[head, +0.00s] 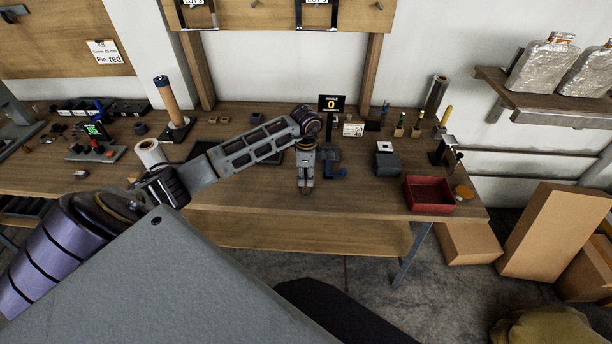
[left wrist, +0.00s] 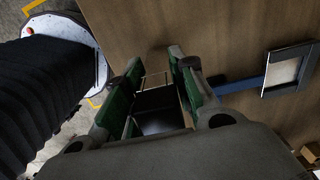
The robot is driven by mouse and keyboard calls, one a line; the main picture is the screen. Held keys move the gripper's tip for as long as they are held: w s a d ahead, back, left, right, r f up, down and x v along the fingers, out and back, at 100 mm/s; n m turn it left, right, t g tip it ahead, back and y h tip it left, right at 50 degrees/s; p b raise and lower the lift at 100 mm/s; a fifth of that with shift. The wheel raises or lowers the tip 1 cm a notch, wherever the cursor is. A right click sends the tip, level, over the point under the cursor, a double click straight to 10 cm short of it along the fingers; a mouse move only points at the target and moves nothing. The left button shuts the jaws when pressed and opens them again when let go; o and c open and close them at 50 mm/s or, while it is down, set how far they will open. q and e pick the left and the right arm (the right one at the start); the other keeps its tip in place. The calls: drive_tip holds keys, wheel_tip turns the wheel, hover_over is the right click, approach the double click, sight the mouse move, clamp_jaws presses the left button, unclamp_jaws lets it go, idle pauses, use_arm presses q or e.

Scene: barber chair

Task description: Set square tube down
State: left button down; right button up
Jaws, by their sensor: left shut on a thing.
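My left gripper (head: 305,186) points down over the front part of the wooden workbench (head: 365,200). In the left wrist view its two green-padded fingers (left wrist: 152,92) are shut on the square tube (left wrist: 157,102), a dark piece with a thin pale edge. In the head view the tube is too small and too covered by the gripper to make out. I cannot tell whether the tube touches the bench top. My right gripper is not in view.
A blue and dark fixture (head: 336,172) stands just right of the gripper; its blue bar (left wrist: 235,84) shows in the left wrist view. The front bench strip between gripper and bin looks clear.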

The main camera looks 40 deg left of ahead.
use_arm(q)
drive_tip(key=shift+f, duration=0.1)
drive_tip(key=c, duration=1.2)
unclamp_jaws()
drive_tip(key=shift+o, duration=0.2)
drive_tip(key=shift+r+b, duration=0.3)
drive_tip(key=shift+r, duration=5.85)
